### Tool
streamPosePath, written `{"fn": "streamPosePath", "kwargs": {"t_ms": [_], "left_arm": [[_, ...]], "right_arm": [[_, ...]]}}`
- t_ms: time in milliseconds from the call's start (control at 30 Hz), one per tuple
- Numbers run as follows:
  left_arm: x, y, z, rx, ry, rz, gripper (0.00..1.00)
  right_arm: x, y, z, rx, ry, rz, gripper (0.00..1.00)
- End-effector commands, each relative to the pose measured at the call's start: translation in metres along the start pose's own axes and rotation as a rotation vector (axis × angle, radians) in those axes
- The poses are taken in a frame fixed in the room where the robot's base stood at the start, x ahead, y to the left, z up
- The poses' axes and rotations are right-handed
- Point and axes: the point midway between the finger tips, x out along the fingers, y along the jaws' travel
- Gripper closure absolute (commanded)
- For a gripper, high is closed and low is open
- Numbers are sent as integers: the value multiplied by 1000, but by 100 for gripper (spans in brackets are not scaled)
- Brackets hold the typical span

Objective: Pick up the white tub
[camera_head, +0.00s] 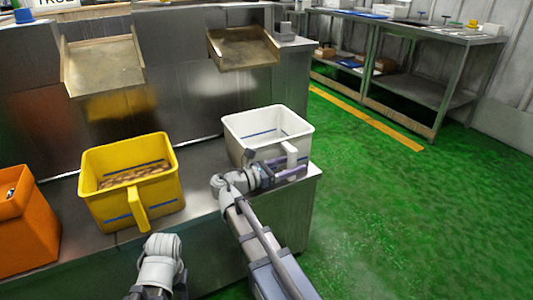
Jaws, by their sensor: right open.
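The white tub (265,122) stands upright on the right end of the steel counter. It is open at the top, with a blue line on its inner wall and an upright white handle (291,155) on its front side. My right gripper (290,170) is at the tub's front, by the handle, with its fingers open. I cannot tell whether the fingers touch the handle. My left arm (160,265) shows at the bottom, but its fingertips cannot be made out.
A yellow tub (105,158) with brown contents stands left on the counter (205,180). An orange bin (30,232) is at the far left. Two metal chutes (100,68) (243,48) jut out behind. Green floor (400,200) lies open at right, before a steel workbench (430,32).

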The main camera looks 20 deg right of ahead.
Motion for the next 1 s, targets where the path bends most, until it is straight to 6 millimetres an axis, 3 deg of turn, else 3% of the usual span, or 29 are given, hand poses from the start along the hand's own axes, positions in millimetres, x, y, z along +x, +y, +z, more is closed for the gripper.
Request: {"fn": "streamPosePath", "kwargs": {"t_ms": [67,600,1000], "left_arm": [[0,0,0,0,0,0,50],[0,0,0,0,0,0,50],[0,0,0,0,0,0,50]], "right_arm": [[0,0,0,0,0,0,41],[-1,0,0,0,0,0,100],[-1,0,0,0,0,0,100]]}}
